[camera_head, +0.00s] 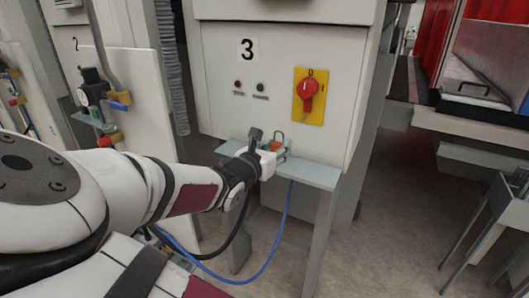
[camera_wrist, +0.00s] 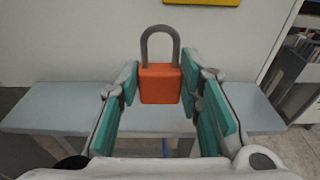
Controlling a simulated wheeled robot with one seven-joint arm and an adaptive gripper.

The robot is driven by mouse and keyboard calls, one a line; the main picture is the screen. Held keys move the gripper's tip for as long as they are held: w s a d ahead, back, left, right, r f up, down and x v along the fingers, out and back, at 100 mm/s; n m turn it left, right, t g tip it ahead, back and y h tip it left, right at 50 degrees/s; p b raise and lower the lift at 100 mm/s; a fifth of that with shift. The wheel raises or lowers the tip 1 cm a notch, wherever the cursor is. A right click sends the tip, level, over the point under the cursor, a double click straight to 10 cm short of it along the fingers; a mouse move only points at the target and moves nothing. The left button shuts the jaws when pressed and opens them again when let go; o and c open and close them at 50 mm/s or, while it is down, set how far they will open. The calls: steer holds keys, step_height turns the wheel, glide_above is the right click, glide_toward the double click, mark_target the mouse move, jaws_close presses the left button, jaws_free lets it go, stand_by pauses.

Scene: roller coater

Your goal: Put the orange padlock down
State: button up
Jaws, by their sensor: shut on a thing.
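The orange padlock (camera_wrist: 160,84) with its grey shackle upright is between the fingers of my gripper (camera_wrist: 161,92) in the wrist view. My gripper is shut on it, with teal pads at its left and right sides. In the head view my gripper (camera_head: 274,152) is at the small grey shelf (camera_head: 314,174) on the front of cabinet 3, and the padlock (camera_head: 277,145) shows only in small part. The shelf also spans the wrist view (camera_wrist: 60,108) below and behind the padlock. Whether the padlock's base touches the shelf cannot be told.
Cabinet 3 (camera_head: 220,60) rises behind the shelf, with a red rotary switch (camera_head: 308,89) on a yellow plate above it. A blue cable (camera_head: 284,215) hangs below the shelf. The shelf's surface is bare on both sides of my gripper.

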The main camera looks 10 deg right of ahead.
mark_target(273, 142)
steer(key=shift+w+a+f+b, duration=0.15)
steer(key=shift+w+b, duration=0.3)
steer(key=shift+w, duration=1.1)
steer(key=f+b, duration=0.1)
steer(key=w+f+b, duration=0.1)
steer(key=b, duration=0.1)
steer(key=shift+f, duration=0.4)
steer(key=shift+f+b, duration=0.4)
steer(key=shift+b, duration=0.25)
steer(key=shift+s, duration=0.1)
steer(key=shift+r, duration=0.1)
steer(key=o, duration=1.2)
steer(key=shift+f, duration=0.2)
steer(key=shift+o, duration=0.2)
steer(key=shift+r, duration=0.15)
